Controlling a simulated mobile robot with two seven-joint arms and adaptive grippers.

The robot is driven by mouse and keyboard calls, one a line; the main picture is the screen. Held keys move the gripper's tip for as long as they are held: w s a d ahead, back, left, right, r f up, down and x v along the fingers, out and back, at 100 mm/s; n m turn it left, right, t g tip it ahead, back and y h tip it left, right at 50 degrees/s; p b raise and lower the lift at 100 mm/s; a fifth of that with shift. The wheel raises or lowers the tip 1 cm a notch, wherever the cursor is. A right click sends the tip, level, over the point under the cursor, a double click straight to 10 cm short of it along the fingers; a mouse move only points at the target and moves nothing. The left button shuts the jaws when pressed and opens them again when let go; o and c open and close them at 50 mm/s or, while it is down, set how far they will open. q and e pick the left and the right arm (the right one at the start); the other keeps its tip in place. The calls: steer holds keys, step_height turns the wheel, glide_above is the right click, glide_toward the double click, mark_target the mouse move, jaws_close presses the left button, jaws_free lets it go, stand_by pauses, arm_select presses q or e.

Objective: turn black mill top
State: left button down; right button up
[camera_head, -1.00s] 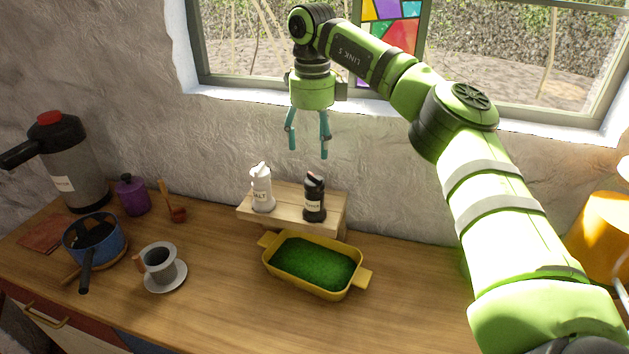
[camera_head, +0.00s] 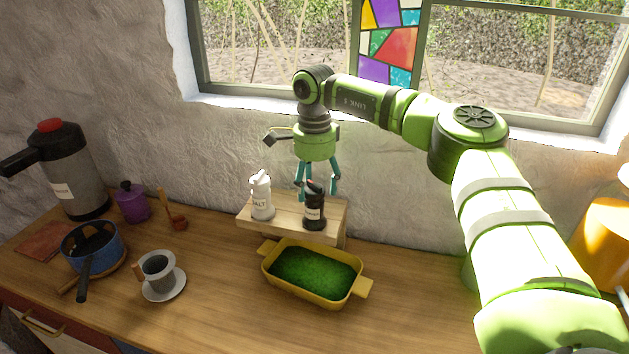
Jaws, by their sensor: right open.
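The black mill (camera_head: 314,211) stands upright on a small wooden shelf (camera_head: 285,230), with a pale label and a dark top. My right gripper (camera_head: 318,192) points down with its teal fingers open. The fingers are at about the height of the mill's top and appear on either side of it; the mill overlaps part of them, so the gripper may be slightly behind it. I cannot tell whether they touch the mill. My left gripper is not in view.
A white salt mill (camera_head: 261,198) stands close on the left on the same shelf. A yellow dish (camera_head: 314,294) with green contents sits in front. A cup (camera_head: 157,270), a blue pot (camera_head: 92,246) and a flask (camera_head: 70,175) are further left. The stone wall is behind.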

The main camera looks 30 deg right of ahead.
steer(key=shift+f, duration=0.3)
steer(key=shift+c, duration=0.4)
steer(key=c, duration=1.1)
steer(key=shift+m, duration=0.3)
steer(key=m, duration=0.5)
steer(key=shift+m, duration=0.3)
steer(key=m, duration=0.6)
steer(key=shift+p, duration=0.3)
steer(key=m, duration=0.6)
steer(key=shift+m, duration=0.3)
steer(key=m, duration=0.5)
steer(key=shift+m, duration=0.4)
